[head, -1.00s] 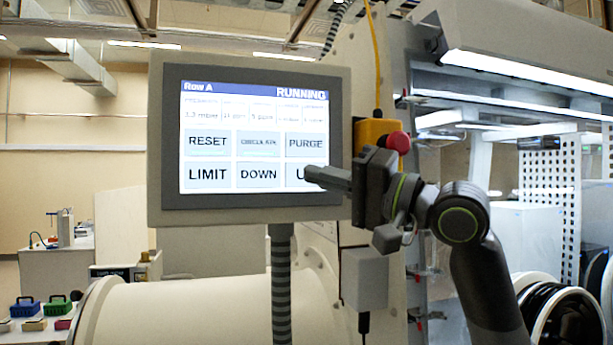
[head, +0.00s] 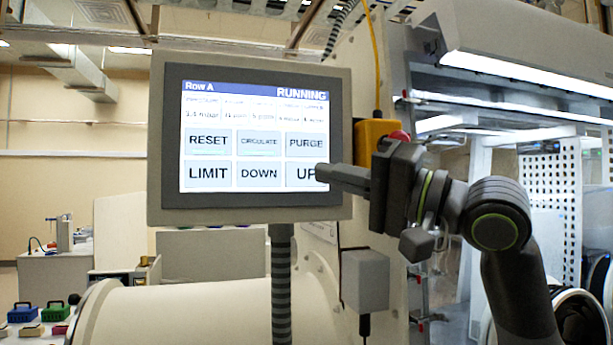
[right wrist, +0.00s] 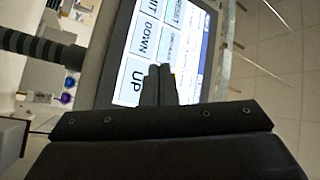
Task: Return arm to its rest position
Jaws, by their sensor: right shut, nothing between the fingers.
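My right gripper (head: 322,172) is shut and empty, its dark fingers pointing left at the lower right of the touch panel (head: 248,262). The panel's screen (head: 262,140) reads "Row A" and "RUNNING", with RESET, CIRCULATE, PURGE, LIMIT, DOWN and UP buttons. The fingertips overlap the right edge of the UP button (head: 303,174) in the head view. In the right wrist view the shut fingers (right wrist: 160,72) point at the panel beside the UP button (right wrist: 135,82). Whether they touch the screen I cannot tell. My left gripper is out of view.
A yellow box with a red button (head: 399,136) sits behind my right gripper, partly hidden. A grey box (head: 365,278) hangs below it. The panel stands on a ribbed post (head: 281,290) before a white cylinder (head: 200,315). A lit glovebox (head: 530,80) is at right.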

